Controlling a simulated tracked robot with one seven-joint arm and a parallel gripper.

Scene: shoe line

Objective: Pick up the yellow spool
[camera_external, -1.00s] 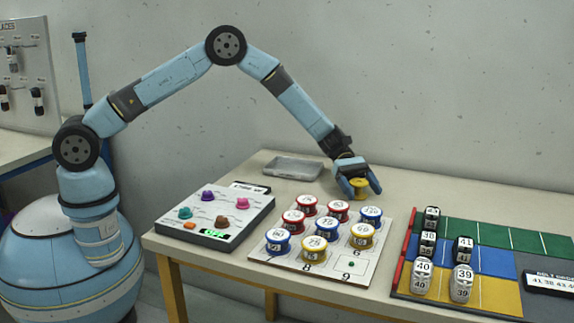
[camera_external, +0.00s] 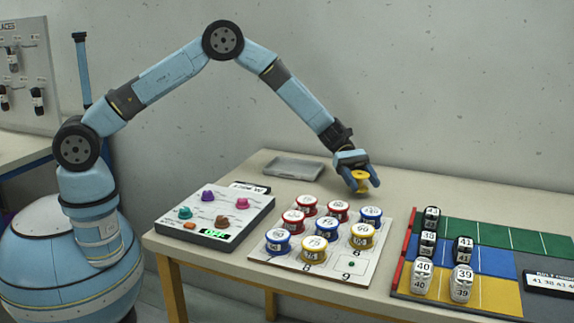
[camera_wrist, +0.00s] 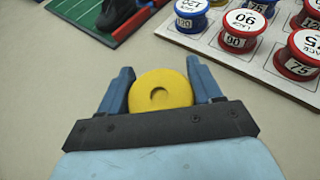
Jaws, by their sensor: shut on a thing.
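The yellow spool (camera_external: 360,180) is between the two blue fingers of my gripper (camera_external: 361,186), above the table behind the numbered board. In the wrist view the spool (camera_wrist: 161,91) shows its round yellow top, with a finger of my gripper (camera_wrist: 160,88) against each side. My gripper is shut on it. The spool looks upright, and its lower part is hidden in the wrist view.
A white numbered board (camera_external: 275,258) holds several red, blue and yellow-rimmed spools in front of my gripper. A control panel (camera_external: 200,237) stands left, a grey tray (camera_external: 293,169) behind.

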